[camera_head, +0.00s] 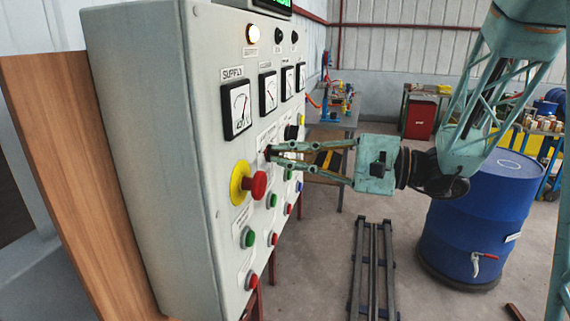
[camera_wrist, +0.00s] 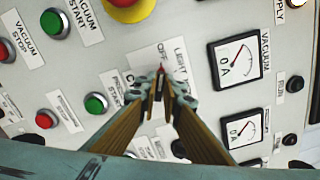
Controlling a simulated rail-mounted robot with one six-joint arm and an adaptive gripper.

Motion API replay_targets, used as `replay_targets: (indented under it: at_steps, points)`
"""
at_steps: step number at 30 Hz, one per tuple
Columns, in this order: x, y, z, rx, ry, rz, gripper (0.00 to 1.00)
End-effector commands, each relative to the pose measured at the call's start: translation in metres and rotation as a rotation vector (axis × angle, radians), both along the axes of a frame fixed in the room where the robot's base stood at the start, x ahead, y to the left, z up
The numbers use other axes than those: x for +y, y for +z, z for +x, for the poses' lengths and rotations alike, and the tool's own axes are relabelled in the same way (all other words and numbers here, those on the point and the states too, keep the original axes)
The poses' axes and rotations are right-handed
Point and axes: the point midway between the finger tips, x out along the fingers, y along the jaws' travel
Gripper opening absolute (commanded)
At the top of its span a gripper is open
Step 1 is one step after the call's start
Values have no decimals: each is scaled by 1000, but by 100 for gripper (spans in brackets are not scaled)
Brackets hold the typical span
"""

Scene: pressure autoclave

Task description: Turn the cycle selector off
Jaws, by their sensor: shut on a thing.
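The control panel (camera_head: 205,110) is a light grey cabinet face on the left of the head view. My gripper (camera_head: 270,153) reaches in from the right, and its fingertips are closed at a small dark selector knob (camera_head: 266,152) on the panel. In the wrist view my gripper (camera_wrist: 160,82) has its fingers together over a white plate (camera_wrist: 160,55) with the words OFF and LIGHT. A small red mark (camera_wrist: 161,68) shows at the fingertips. The fingers hide most of the knob, so its position cannot be told. I cannot read a cycle label there.
A red emergency button (camera_head: 259,185) on a yellow ring sits close below the gripper. Green (camera_head: 248,238) and red (camera_head: 273,239) push buttons lie lower. Several gauges (camera_head: 237,108) line the panel above. A blue drum (camera_head: 480,215) stands at right, with floor rails (camera_head: 374,270) between.

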Motion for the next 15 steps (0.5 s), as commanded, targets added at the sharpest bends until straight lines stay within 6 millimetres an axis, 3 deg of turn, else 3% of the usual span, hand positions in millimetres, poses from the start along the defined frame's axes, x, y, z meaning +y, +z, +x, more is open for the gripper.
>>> replay_targets:
  at_steps: [15]
  points:
    - [0,-1,0,-66,0,-23,0]
